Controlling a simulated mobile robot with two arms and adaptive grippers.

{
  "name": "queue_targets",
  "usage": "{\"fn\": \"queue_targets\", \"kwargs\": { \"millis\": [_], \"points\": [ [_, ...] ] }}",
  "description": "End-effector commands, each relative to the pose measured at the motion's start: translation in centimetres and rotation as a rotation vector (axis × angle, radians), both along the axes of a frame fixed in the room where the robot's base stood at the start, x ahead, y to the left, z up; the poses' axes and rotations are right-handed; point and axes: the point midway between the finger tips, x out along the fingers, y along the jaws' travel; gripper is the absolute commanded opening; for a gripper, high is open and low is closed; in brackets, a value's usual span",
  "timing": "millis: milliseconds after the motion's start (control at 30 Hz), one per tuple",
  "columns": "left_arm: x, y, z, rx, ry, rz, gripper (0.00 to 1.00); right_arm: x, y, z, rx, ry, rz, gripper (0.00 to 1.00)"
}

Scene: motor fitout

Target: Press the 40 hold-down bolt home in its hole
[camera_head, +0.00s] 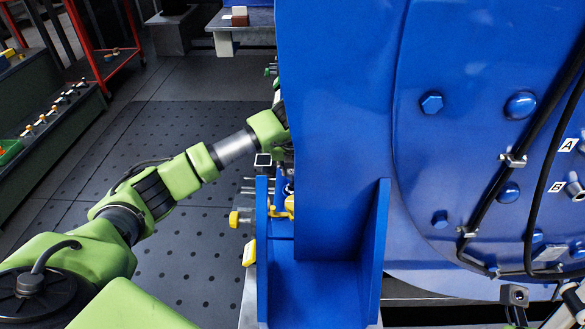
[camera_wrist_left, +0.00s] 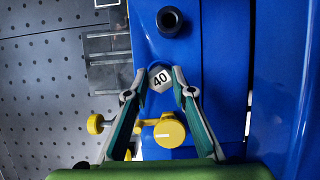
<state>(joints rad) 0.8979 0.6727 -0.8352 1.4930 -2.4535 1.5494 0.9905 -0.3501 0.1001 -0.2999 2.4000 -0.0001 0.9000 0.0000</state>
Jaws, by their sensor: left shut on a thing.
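The 40 hold-down bolt (camera_wrist_left: 160,78) shows in the left wrist view as a pale head with a black "40", over the blue motor foot. My left gripper (camera_wrist_left: 161,84) has its two fingertips shut on either side of this head. The bolt's shank and its hole are hidden beneath the head, so I cannot tell how deep it sits. In the head view my left arm reaches behind the blue motor housing (camera_head: 335,120), which hides the fingertips and the bolt. Grey parts at the lower right edge may belong to my right gripper; its state is unclear.
A round yellow knob (camera_wrist_left: 170,133) and a smaller yellow knob (camera_wrist_left: 95,123) lie close to my fingers. A black cylindrical part (camera_wrist_left: 170,20) stands on the blue foot beyond the bolt. Blue upright ribs (camera_head: 376,245) rise beside the foot. Perforated floor lies left.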

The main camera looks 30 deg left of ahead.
Motion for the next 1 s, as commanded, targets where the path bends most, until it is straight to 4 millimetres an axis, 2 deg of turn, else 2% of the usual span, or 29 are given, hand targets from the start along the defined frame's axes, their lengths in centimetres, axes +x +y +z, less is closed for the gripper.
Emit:
{"fn": "queue_targets", "kwargs": {
  "millis": [1000],
  "points": [
    [0.0, 0.0, -2.6, 0.000, -0.001, 0.000, 0.00, 0.0, 0.0, -1.7, 0.000, 0.000, 0.000, 0.33]
  ]
}}
